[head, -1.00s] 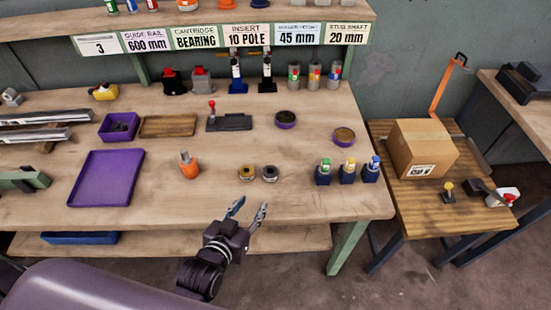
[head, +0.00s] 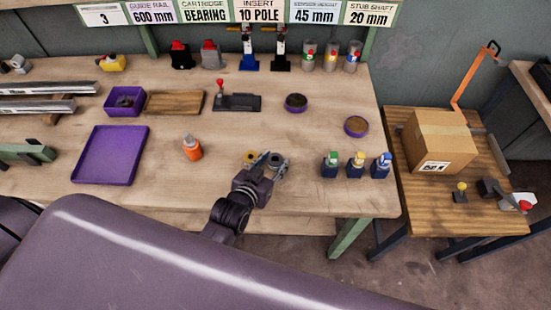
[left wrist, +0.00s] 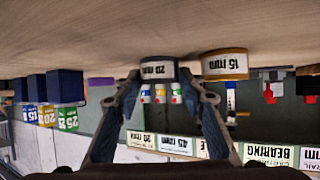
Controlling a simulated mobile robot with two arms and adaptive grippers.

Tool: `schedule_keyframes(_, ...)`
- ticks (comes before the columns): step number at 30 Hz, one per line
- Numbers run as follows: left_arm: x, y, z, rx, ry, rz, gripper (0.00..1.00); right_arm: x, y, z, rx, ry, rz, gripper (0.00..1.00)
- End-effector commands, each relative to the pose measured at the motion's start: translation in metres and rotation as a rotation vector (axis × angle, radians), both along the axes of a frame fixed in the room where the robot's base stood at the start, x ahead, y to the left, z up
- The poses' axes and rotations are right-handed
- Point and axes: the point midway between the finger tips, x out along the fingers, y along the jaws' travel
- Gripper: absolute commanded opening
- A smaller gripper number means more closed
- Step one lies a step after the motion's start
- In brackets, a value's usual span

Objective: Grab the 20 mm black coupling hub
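The black coupling hub (head: 278,160) stands on the bench near the front edge. In the left wrist view, which is upside down, this dark hub (left wrist: 158,70) bears a "20 mm" label. A brass-coloured hub (head: 250,157) stands beside it, and its label in the left wrist view (left wrist: 225,65) reads "15 mm". My left gripper (head: 271,166) is at the black hub, partly covering both hubs in the head view. In the left wrist view its fingers (left wrist: 161,82) are apart, with the black hub in line between their tips. My right gripper is not in view.
An orange bottle (head: 192,148) stands left of the hubs. A purple tray (head: 108,155) lies on the left of the bench. Bare bench lies behind the hubs.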

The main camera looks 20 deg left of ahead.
Motion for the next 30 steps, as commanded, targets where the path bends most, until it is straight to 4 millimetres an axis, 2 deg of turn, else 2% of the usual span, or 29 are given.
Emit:
schedule_keyframes(4, 0.0109, -0.001, -0.0061, 0.0, 0.001, 0.0, 0.37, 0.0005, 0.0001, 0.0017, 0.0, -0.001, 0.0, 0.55)
schedule_keyframes(12, 0.012, -0.0013, -0.0073, 0.0, 0.001, 0.0, 0.36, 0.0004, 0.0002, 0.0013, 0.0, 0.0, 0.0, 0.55)
schedule_keyframes(21, 0.0118, -0.0011, -0.0072, 0.0, 0.002, 0.0, 0.03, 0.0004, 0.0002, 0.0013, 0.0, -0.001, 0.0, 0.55)
schedule_keyframes(30, 0.0123, -0.0012, -0.0044, 0.0, -0.001, 0.0, 0.02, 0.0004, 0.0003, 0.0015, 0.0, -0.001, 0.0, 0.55)
